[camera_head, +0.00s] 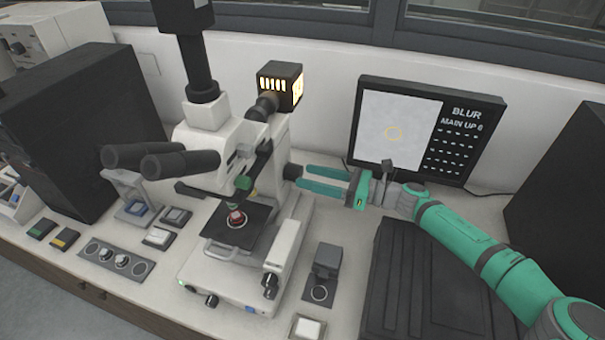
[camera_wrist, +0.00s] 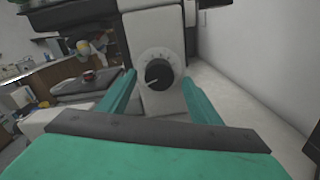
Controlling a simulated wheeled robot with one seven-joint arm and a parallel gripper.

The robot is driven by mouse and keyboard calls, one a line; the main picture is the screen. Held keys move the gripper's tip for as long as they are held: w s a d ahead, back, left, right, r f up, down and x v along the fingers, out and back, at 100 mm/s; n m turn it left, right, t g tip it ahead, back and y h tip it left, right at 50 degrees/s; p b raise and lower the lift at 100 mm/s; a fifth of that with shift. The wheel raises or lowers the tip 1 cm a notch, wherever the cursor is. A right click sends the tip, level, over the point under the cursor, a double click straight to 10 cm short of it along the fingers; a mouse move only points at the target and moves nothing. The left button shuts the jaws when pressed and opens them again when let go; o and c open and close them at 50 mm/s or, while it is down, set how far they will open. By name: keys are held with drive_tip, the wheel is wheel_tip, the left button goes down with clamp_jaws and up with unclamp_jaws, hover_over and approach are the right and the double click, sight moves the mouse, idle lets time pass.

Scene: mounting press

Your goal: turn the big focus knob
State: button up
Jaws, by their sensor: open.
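The white microscope (camera_head: 283,150) stands at the middle of the bench in the head view. A dark round knob (camera_head: 292,172) shows on the right side of its upright. In the wrist view a black knob (camera_wrist: 158,73) sits on a pale round dial with marks. My gripper (camera_head: 296,178) is open, its two green fingers pointing left at the upright. In the wrist view my gripper (camera_wrist: 159,82) has one finger to each side of the dial, with nothing held. I cannot tell whether the fingertips touch anything. Smaller dark knobs (camera_head: 270,285) sit low on the microscope's base.
A monitor (camera_head: 413,130) behind my arm reads BLUR and MAIN UP 6. A red sample (camera_head: 236,218) rests on the dark stage (camera_head: 250,236). A small grey block device (camera_head: 326,262) stands right of the base. A black ribbed box (camera_head: 400,290) lies below my arm.

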sight(301, 175)
drive_tip(key=shift+x, duration=1.7)
drive_tip(key=shift+d, duration=0.1)
drive_tip(key=c, duration=1)
drive_tip(key=shift+s, duration=0.1)
drive_tip(key=shift+c, duration=0.2)
drive_tip(key=shift+m, duration=0.3)
